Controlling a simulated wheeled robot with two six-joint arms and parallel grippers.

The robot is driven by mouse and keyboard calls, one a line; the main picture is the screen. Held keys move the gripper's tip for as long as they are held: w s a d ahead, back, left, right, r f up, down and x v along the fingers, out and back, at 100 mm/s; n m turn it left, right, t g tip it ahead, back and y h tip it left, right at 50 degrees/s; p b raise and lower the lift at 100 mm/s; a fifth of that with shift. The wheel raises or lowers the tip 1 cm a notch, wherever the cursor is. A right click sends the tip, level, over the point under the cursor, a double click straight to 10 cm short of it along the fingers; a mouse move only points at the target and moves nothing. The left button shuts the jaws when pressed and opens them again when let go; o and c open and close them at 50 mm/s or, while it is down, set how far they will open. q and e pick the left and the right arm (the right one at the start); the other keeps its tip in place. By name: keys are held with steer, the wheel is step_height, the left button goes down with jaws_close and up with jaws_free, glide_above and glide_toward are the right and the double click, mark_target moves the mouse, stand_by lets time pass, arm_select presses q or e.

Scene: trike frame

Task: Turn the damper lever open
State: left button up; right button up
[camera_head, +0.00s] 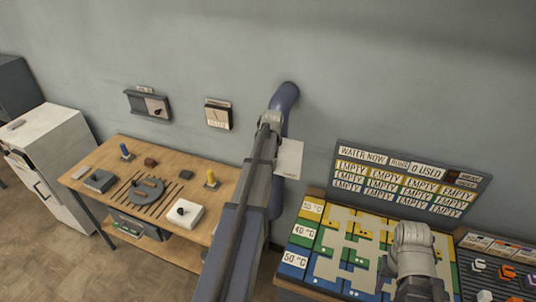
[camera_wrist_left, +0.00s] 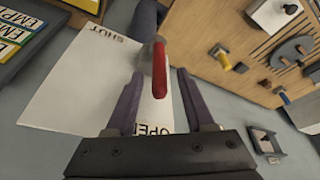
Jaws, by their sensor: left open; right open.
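The damper lever (camera_wrist_left: 160,70), with a red handle, stands between the two open fingers of my left gripper (camera_wrist_left: 158,95) in the left wrist view. I cannot tell if either finger touches it. A white card (camera_wrist_left: 85,90) behind it reads SHUT at one end and OPEN at the other, both inverted in this view. The lever's end lies nearer the OPEN word. In the head view the card (camera_head: 289,158) is beside the blue pipe (camera_head: 286,97), and my left arm hides the lever. My right gripper (camera_head: 386,268) is open over the coloured board, partly hidden.
A wooden workbench (camera_head: 135,150) with several parts stands left of my left arm. A coloured board (camera_head: 330,245) with a sign panel (camera_head: 410,180) stands at right. A white cabinet (camera_head: 55,150) is at far left. The wall above is mostly bare.

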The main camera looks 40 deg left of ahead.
arm_select(q)
steer(key=p+v, duration=0.4)
steer(key=v, duration=0.1)
steer(key=shift+s+d+r, duration=0.15)
steer(key=shift+r, duration=0.15)
steer(key=shift+f, duration=0.1)
steer(key=s+d+f+m+g+h+b, duration=0.1)
steer(key=s+d+f+m+b, duration=0.4)
steer(key=d, duration=0.6)
steer(key=s+d+f+m+b, duration=0.1)
steer(key=s+d+f+b, duration=0.45)
steer(key=d, duration=0.55)
steer(key=s+d+f+m+g+h+b, duration=0.1)
steer(key=s+d+f+m+b, duration=0.15)
steer(key=d+f+b, duration=0.65)
steer(key=s+d+f+m+b, duration=0.3)
steer(key=s+d+f+m, duration=0.1)
steer(key=s+d, duration=0.6)
steer(key=shift+s+d+f+m+g+y, duration=0.3)
steer(key=shift+s+d+f+m+g, duration=0.1)
steer(key=shift+d, duration=0.2)
